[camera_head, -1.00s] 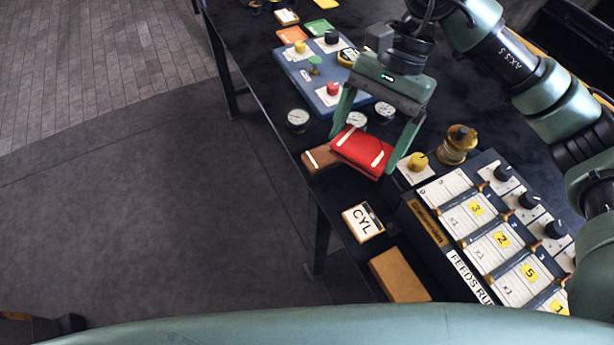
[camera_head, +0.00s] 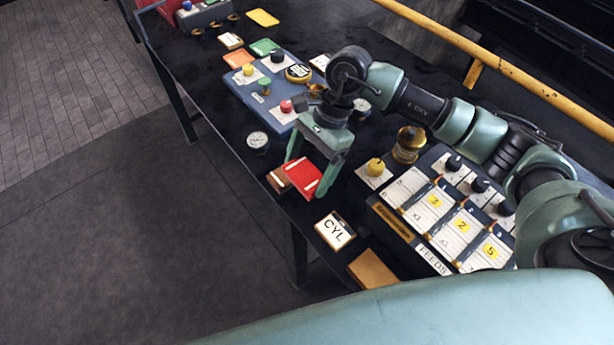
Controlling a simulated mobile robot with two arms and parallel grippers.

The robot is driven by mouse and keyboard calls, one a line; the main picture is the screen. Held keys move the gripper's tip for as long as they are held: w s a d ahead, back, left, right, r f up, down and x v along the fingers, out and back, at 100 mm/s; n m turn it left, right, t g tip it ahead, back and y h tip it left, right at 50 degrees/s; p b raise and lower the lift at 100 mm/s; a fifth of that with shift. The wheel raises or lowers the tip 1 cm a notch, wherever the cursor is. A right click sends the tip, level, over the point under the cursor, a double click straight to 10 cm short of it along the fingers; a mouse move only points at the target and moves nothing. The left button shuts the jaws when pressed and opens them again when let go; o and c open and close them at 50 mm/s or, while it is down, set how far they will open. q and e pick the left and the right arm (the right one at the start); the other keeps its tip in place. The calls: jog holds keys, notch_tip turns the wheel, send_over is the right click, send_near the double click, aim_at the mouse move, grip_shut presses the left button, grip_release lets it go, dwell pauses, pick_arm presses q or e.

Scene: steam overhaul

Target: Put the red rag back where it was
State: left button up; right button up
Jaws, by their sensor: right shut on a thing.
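The red rag (camera_head: 304,178) is a flat folded red piece with a pale stripe. My right gripper (camera_head: 308,178) is shut on it, one finger at each side, pointing down. The rag is at or just above a brown block (camera_head: 279,180) near the table's front edge and overlaps part of it in the picture. I cannot tell whether the rag touches the block or the table. My left gripper is not in view.
On the dark table (camera_head: 240,185), a blue panel (camera_head: 250,95) with knobs stands behind, and gauges (camera_head: 257,141) lie nearby. A CYL card (camera_head: 335,231), a tan block (camera_head: 371,269), a brass cup (camera_head: 408,145) and a feeds board (camera_head: 440,215) are to the right. A yellow rail (camera_head: 500,68) runs behind.

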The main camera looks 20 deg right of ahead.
aim_at(307, 185)
notch_tip(307, 185, down, 5)
jog(key=shift+p, duration=0.65)
jog(key=shift+f, duration=0.1)
jog(key=shift+f+b, duration=0.45)
jog(key=shift+b, duration=0.4)
